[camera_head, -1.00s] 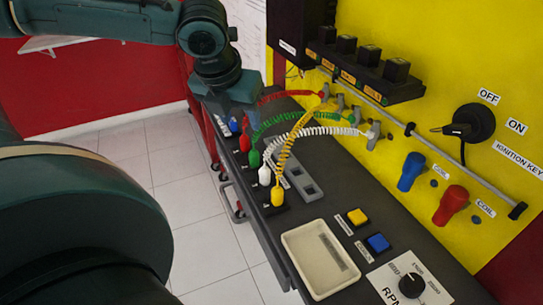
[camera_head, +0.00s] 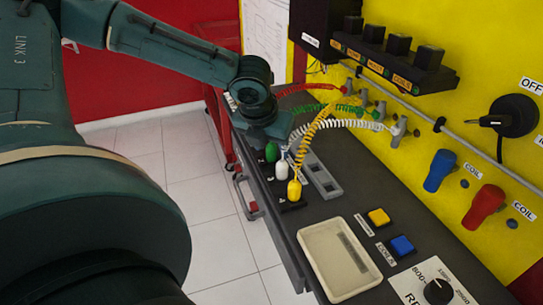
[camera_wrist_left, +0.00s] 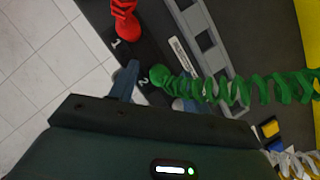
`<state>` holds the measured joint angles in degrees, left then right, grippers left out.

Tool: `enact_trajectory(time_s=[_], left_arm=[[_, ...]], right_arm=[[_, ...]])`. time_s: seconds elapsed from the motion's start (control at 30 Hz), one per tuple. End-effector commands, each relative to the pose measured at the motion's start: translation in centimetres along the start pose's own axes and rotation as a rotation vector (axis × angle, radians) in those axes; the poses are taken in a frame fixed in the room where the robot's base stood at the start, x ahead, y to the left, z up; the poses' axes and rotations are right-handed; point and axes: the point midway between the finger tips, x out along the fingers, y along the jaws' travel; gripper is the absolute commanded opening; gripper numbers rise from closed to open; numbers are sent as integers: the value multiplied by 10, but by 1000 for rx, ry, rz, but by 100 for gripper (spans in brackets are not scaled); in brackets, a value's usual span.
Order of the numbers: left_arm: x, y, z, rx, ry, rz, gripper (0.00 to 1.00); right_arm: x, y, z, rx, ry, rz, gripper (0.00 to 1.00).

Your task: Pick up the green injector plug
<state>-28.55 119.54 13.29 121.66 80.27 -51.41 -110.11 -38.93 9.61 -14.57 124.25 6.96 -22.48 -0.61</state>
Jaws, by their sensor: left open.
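The green injector plug (camera_head: 271,152) stands upright in the dark plug block on the bench, with its coiled green cord running right to the yellow panel. In the left wrist view the green plug (camera_wrist_left: 161,78) is by the number 2. My left gripper (camera_wrist_left: 157,91) is open, with one blue-grey finger left of the plug and the other to its right, under the cord. In the head view my left gripper (camera_head: 266,136) is just behind and above the plug; its fingertips are largely hidden. My right gripper is not in view.
The red plug (camera_wrist_left: 125,22) stands close by at number 1. White (camera_head: 282,170) and yellow (camera_head: 294,189) plugs stand nearer in the row, their coiled cords arching across. A cream tray (camera_head: 312,238) lies in front. Grey slotted plate (camera_head: 322,175) lies right of the row.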

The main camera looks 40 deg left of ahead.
Motion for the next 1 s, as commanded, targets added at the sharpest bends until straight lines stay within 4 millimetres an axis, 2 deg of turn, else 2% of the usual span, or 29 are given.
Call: enact_trajectory(time_s=[0.23, 0.8, 1.0], left_arm=[[1, 0, 1, 0, -1, 0, 47], [1, 0, 0, 0, -1, 0, 0], [0, 0, 1, 0, -1, 0, 0]], right_arm=[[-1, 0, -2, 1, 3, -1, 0], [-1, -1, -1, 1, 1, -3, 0], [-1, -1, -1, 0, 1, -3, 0]])
